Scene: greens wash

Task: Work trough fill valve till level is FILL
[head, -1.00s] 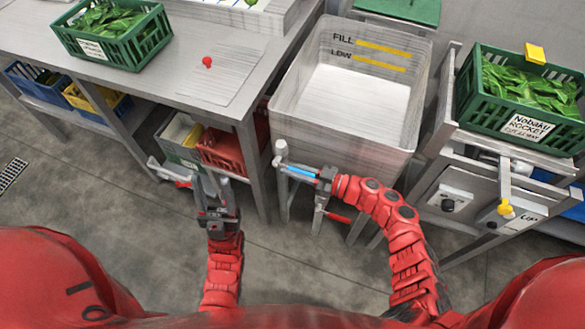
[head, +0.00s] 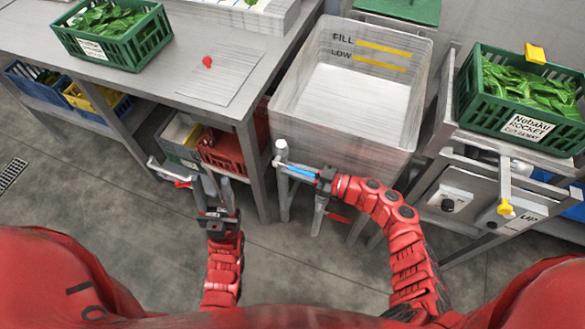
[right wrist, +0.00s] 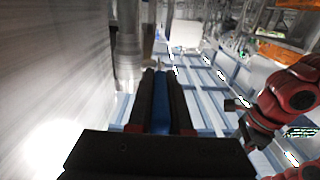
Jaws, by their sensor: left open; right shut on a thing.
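The pale trough (head: 398,140) stands at centre, with yellow FILL (head: 383,48) and LOW (head: 380,62) strips on its inner back wall. A pale, flat area inside lies below the LOW strip; I cannot tell whether it is water or the bare floor. The blue valve lever (head: 300,173) lies roughly level at the trough's front left, by a white-capped pipe (head: 281,149). My right gripper (head: 318,178) is shut on the lever; blue also shows between its fingers in the right wrist view (right wrist: 162,98). My left gripper (head: 213,190) is open and empty, left of the valve.
A red handle (head: 338,217) sits below my right gripper. The steel table (head: 150,78) at left bears a green crate (head: 128,52) of leaves. A rocket crate (head: 490,117) stands on the right stand, above a panel with a yellow lever (head: 505,207). The floor in front is open.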

